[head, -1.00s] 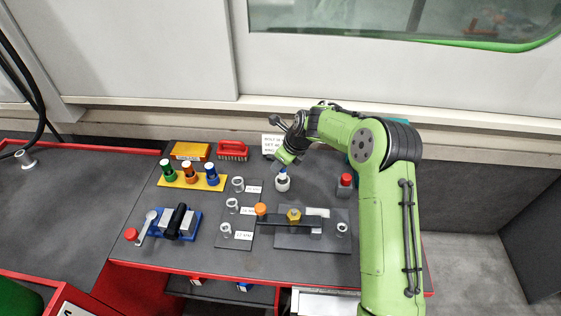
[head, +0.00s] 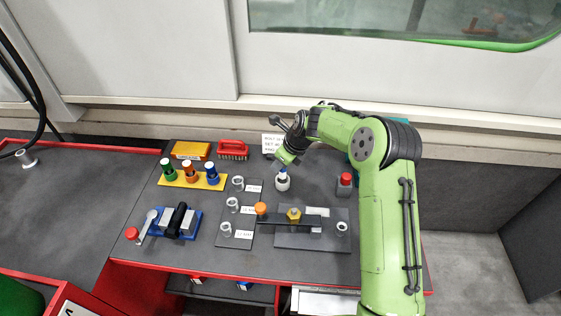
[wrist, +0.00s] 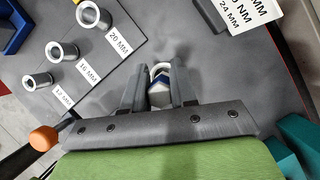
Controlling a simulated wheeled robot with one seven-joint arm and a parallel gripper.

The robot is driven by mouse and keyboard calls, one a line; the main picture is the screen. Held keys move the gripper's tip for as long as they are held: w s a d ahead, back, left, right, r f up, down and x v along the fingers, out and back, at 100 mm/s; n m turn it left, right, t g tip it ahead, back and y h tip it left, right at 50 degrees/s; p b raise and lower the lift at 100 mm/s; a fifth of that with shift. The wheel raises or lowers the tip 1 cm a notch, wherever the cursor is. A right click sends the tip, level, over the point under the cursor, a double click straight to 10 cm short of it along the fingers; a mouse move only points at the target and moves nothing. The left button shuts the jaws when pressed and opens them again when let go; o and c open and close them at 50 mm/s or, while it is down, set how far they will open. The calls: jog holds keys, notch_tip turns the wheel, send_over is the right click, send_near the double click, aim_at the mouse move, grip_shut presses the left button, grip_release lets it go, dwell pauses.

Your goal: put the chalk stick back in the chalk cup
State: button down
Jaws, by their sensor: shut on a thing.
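The chalk cup (head: 283,184) is a small pale cup standing on the dark bench top, right of the row of metal sockets. The chalk stick (head: 282,172), white with a blue part, shows just above the cup's mouth, directly under my gripper (head: 286,160). In the wrist view my gripper (wrist: 160,91) is shut on the chalk stick (wrist: 161,80), its white and blue end showing between the two grey fingers. The pale cup rim (wrist: 160,67) shows just beyond it. I cannot tell how deep the stick sits in the cup.
Metal sockets (head: 232,205) with size labels stand to the left. A dark bar with an orange end (head: 261,209) lies in front over a grey plate. A red-topped block (head: 346,179) is to the right, a red brush (head: 233,149) behind. Bare bench surrounds the cup.

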aim_at(281, 170)
jog(key=shift+f+b, duration=1)
jog(key=shift+f, duration=0.95)
jog(key=c, duration=0.8)
grip_release()
jog(key=p+v, duration=0.3)
jog(key=v, duration=1.2)
jog(key=shift+r+p, duration=0.35)
jog(key=shift+p, duration=0.05)
jog(key=shift+s+d, duration=0.1)
jog(key=shift+d, duration=0.05)
